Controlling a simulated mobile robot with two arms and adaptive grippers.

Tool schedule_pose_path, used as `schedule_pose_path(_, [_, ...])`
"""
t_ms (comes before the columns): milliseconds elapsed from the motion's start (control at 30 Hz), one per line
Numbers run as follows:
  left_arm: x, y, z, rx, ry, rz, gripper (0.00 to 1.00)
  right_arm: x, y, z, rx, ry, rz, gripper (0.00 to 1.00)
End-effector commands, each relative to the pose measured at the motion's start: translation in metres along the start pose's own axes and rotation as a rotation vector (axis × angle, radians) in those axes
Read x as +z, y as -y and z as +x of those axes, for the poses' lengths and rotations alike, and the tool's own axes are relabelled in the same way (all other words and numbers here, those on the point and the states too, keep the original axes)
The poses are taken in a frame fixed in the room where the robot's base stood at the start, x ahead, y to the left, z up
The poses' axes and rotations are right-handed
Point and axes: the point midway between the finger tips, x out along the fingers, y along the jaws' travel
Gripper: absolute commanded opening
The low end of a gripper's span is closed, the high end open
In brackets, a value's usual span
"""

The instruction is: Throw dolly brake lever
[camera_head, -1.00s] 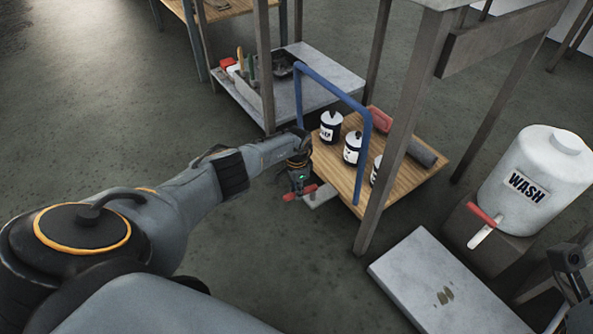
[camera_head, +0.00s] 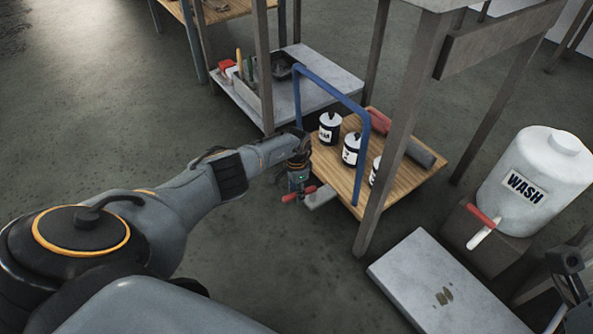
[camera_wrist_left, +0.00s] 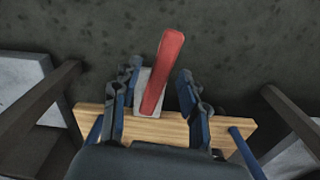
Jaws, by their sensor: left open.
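The dolly is a low wooden deck (camera_head: 405,185) with a blue push handle (camera_head: 332,85); its deck edge also shows in the left wrist view (camera_wrist_left: 175,131). The red brake lever (camera_head: 290,197) sticks out from a pale plate at the deck's near left side. In the left wrist view the lever (camera_wrist_left: 164,70) stands tilted between my left fingers (camera_wrist_left: 158,85). My left gripper (camera_head: 299,186) is open around it, with a clear gap to the right finger; contact on the left side cannot be told. A dark part of my right arm shows at the right edge; its fingers cannot be made out.
Labelled cans (camera_head: 330,128), a red item (camera_head: 379,121) and a grey roll (camera_head: 419,152) sit on the deck. A table leg (camera_head: 396,140) stands close in front of it. A white WASH jug (camera_head: 535,180) and grey slab (camera_head: 440,285) are at right. Floor at left is clear.

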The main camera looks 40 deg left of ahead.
Motion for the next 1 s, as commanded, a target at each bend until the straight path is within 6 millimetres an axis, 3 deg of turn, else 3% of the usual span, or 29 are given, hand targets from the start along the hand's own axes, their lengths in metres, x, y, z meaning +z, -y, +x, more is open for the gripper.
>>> schedule_pose_path(267, [0.001,0.001,-0.029,-0.003,-0.001,0.003,0.43,0.000,0.000,0.000,0.001,0.000,0.000,0.40])
schedule_pose_path(500, [0.000,0.001,-0.077,-0.003,-0.003,0.001,0.43,0.000,0.000,0.000,0.001,0.001,0.001,0.40])
schedule_pose_path(700, [-0.001,0.000,-0.106,-0.001,-0.002,0.000,0.43,0.000,0.000,0.000,0.001,0.001,0.001,0.40])
schedule_pose_path(1000, [-0.001,-0.001,-0.117,0.001,-0.001,-0.001,0.43,0.000,0.000,0.000,0.001,0.001,0.001,0.40])
